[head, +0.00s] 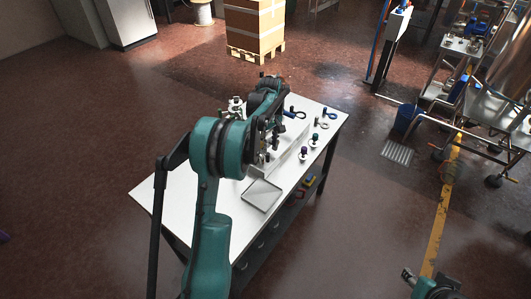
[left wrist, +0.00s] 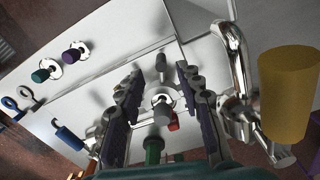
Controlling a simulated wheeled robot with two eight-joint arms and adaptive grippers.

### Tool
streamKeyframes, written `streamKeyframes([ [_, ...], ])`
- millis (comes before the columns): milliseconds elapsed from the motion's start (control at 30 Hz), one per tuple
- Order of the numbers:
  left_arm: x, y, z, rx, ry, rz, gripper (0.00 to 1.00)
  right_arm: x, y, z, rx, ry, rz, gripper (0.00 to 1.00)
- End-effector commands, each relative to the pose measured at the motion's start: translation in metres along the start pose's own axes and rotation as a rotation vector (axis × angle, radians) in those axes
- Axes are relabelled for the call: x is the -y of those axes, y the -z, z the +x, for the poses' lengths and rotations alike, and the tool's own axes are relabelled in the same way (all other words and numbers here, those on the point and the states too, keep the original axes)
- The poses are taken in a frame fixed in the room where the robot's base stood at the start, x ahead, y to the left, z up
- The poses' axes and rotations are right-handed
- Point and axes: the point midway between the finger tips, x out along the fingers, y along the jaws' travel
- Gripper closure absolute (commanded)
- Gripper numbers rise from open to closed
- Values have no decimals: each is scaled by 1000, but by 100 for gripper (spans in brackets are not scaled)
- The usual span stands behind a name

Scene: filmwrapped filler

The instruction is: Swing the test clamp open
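My left gripper (head: 266,148) is over the white table in the head view, partly hidden by its own arm. In the left wrist view its two dark fingers (left wrist: 160,75) stand apart. Between them, farther down, is a round metal fitting with a grey knob (left wrist: 162,113) and a small red part (left wrist: 173,126). This may be the test clamp, but I cannot tell for sure, nor whether the fingers touch it. A bent shiny pipe (left wrist: 236,60) stands just right of the fingers. Part of my right arm (head: 432,287) shows at the lower right; its finger state is unclear.
The white table (head: 165,195) bears a flat grey tray (head: 262,195) and several small knobbed fittings, two with purple (left wrist: 74,54) and green (left wrist: 42,75) knobs. A yellow cylinder (left wrist: 286,95) is close at the right of the wrist view. Dark floor surrounds the table.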

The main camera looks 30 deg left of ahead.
Motion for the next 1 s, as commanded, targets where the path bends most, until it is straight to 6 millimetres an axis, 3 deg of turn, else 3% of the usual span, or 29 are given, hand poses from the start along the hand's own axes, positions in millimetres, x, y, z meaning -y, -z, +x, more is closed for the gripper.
streamKeyframes([
  [167, -1, 7, 16, 8, 11, -30, 64, 0, -1, 1, 0, 0, 0, 60],
  [600, 0, 6, 80, 7, 10, -28, 64, 0, -14, 20, 0, 0, 0, 60],
  [967, 0, 6, 85, 7, 10, -27, 64, 0, -14, 20, 0, 0, 0, 60],
  [1000, 0, 6, 85, 7, 10, -27, 72, 0, -14, 20, 0, 0, 0, 60],
])
